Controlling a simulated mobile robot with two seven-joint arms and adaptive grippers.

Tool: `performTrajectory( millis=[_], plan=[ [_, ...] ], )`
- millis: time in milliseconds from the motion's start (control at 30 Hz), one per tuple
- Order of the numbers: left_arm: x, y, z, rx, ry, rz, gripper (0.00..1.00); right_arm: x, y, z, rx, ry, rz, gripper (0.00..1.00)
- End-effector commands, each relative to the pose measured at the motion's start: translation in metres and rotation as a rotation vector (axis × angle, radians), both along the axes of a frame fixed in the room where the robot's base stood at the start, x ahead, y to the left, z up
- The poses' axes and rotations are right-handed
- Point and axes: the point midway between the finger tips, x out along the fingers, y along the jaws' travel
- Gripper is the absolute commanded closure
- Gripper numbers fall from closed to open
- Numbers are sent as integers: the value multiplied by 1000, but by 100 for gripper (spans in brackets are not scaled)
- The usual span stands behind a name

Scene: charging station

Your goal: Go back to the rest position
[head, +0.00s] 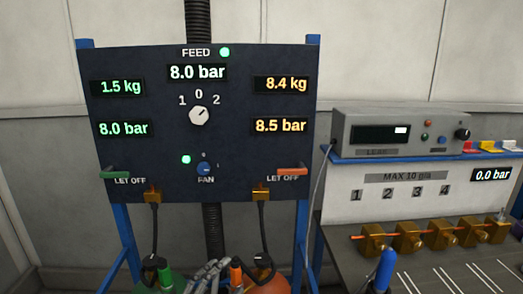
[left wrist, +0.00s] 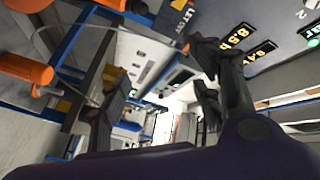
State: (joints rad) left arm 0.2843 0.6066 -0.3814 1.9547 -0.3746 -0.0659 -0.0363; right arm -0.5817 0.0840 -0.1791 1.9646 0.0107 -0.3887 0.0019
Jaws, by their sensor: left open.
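My right gripper is not in view.
A green cylinder (head: 158,283) and an orange cylinder (head: 272,285) stand below the panel, with hoses on them. A grey meter box (head: 395,130) and a bench (head: 430,275) with several brass blocks are at the right. A blue handle (head: 385,270) stands up in front.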

Motion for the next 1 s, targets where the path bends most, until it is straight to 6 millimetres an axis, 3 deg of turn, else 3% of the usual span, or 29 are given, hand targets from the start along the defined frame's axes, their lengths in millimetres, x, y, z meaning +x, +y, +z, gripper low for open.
performTrajectory(
  millis=[33, 167, 300, 400, 500, 600, 700, 800, 1000],
  plan=[
    [-14, 17, -31, -85, 129, 86, 41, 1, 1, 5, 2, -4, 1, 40],
    [-59, 54, -112, -263, 427, 280, 41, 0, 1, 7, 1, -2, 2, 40],
    [-133, 80, -187, -427, 697, 463, 41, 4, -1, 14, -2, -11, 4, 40],
    [-195, 91, -228, -530, 848, 584, 41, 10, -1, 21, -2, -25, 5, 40],
    [-254, 99, -254, -611, 942, 687, 41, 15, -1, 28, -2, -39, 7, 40],
    [-300, 106, -269, -640, 998, 764, 41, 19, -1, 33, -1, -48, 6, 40],
    [-329, 107, -278, -650, 1035, 804, 41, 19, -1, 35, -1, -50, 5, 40],
    [-343, 109, -282, -645, 1051, 818, 41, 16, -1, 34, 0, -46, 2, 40],
    [-345, 109, -283, -641, 1055, 820, 41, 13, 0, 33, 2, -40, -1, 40]
  ],
)
